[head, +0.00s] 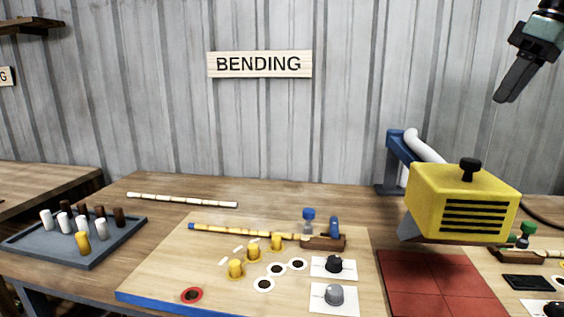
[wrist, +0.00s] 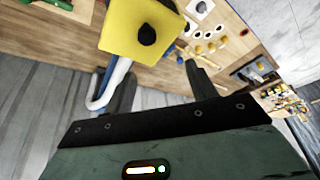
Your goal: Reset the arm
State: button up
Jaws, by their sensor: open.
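My gripper (head: 508,88) is at the upper right of the head view, raised well above the table and close to the wall side. In the wrist view my gripper (wrist: 160,80) has its two dark fingers spread apart with nothing between them. The fingers point toward the yellow box-shaped machine (head: 463,203), which stands below the gripper in the head view. The machine also shows at the top of the wrist view (wrist: 140,32).
A wooden bending board (head: 180,270) holds yellow pegs (head: 236,268), a rattan rod (head: 240,233) and knobs (head: 334,294). A grey tray (head: 90,258) with several pegs sits left. Another rod (head: 180,200) lies behind. A red mat (head: 440,285) is below the machine.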

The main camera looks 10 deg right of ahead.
jog(key=s+a+f+g, duration=0.1)
jog(key=a+f+g, duration=0.1)
jog(key=a+f, duration=0.85)
jog(key=s+a+f+g, duration=0.1)
jog(key=s+a+f, duration=0.1)
jog(key=a+f, duration=0.8)
jog(key=s+a+f+n+h, duration=0.1)
jog(key=s+a+f, duration=0.4)
jog(key=s, duration=0.3)
jog(key=s+a+f+n, duration=0.1)
jog(key=s+a+f, duration=0.5)
jog(key=s, duration=0.3)
jog(key=shift+a+g+h, duration=0.3)
jog(key=shift+g+h, duration=0.1)
